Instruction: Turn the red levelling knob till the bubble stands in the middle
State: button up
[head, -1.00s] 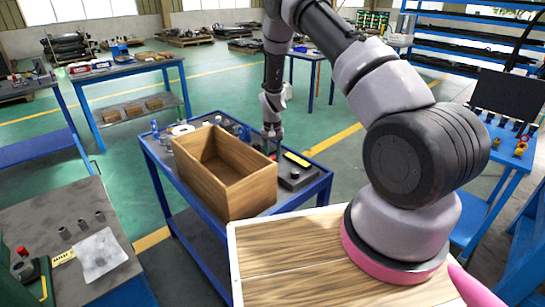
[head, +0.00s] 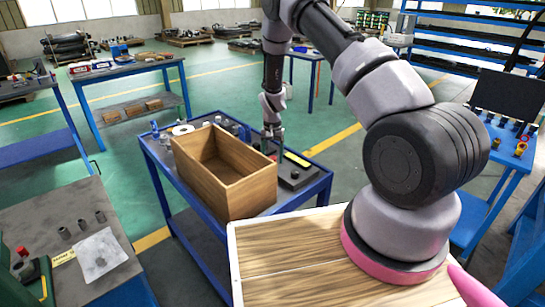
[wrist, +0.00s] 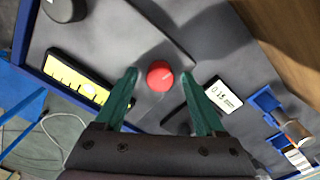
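The red knob (wrist: 160,75) is round and stands on a dark grey plate in the wrist view. My gripper (wrist: 160,76) is open, with one green fingertip on each side of the knob and a gap on both sides. The level (wrist: 75,78), a yellow strip with dark marks in a black frame, lies left of the knob; I cannot make out the bubble clearly. In the head view my gripper (head: 271,141) points down over the blue bench, behind the wooden box. The level also shows there (head: 297,159); the knob is mostly hidden.
A small display (wrist: 222,93) reading about 0.15 lies right of the right finger. A black round knob (wrist: 63,8) is at top left. A blue holder (wrist: 268,103) stands at right. The tall wooden box (head: 205,187) stands close beside my gripper on the bench.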

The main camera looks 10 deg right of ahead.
notch_tip(320, 180, up, 11)
dwell(0.6)
notch_tip(320, 180, up, 15)
jog(key=t+y, duration=0.1)
send_over(273, 157)
jog(key=s+d, duration=0.1)
jog(key=s, duration=0.2)
jog(key=s+d+r+t+y, duration=0.1)
jog(key=s+r, duration=0.3)
jog(key=r, duration=0.3)
jog(key=s+d+r+t, duration=0.1)
jog(key=s+r, duration=0.4)
jog(key=r, duration=0.2)
jog(key=s+d+r+t, duration=0.1)
jog(key=s+r, duration=0.4)
jog(key=s, duration=0.5)
jog(key=s+d+r+t, duration=0.1)
jog(key=s+r+t, duration=0.2)
jog(key=s, duration=0.8)
notch_tip(273, 157, up, 2)
jog(key=shift+s+d+r+n, duration=0.1)
jog(key=shift+s+d+n, duration=0.05)
jog(key=shift+n, duration=0.25)
